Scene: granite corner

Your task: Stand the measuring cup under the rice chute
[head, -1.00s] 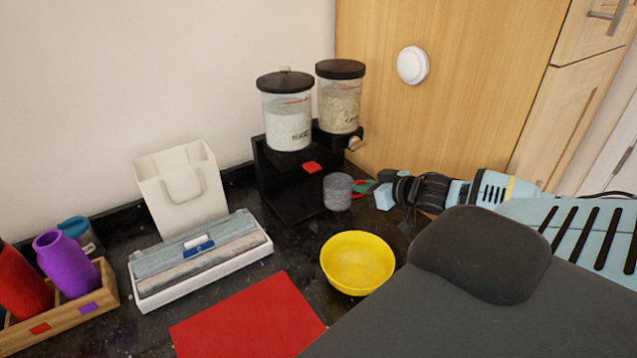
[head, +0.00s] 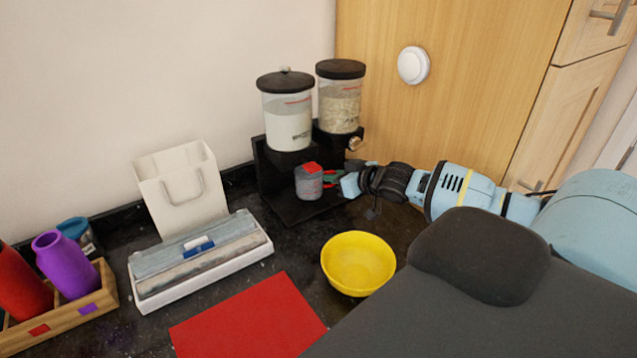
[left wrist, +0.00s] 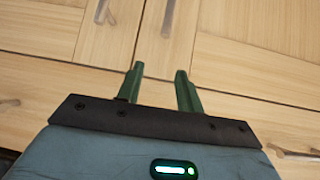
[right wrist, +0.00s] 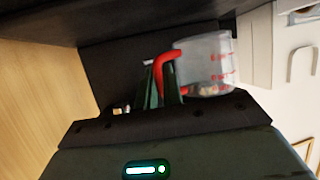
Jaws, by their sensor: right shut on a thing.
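The clear grey measuring cup (head: 308,185) is upright below the red lever (head: 313,168) of the left container (head: 288,115), which holds white grains. Whether its bottom touches the black dispenser base (head: 290,212) cannot be told. In the right wrist view the cup (right wrist: 208,62) shows red markings and a red handle (right wrist: 166,62). My right gripper (head: 333,180) reaches in from the right and is shut on the handle; its fingers also show in the right wrist view (right wrist: 160,88). My left gripper (left wrist: 160,84) is open and empty, facing wooden cabinet fronts.
The right container (head: 340,108) holds beige flakes and has a knob (head: 355,144). A yellow bowl (head: 358,262) and red mat (head: 250,318) lie in front. A white bag (head: 182,190), white tray (head: 205,280) and bottle rack (head: 75,310) stand to the left. The wooden panel is at right.

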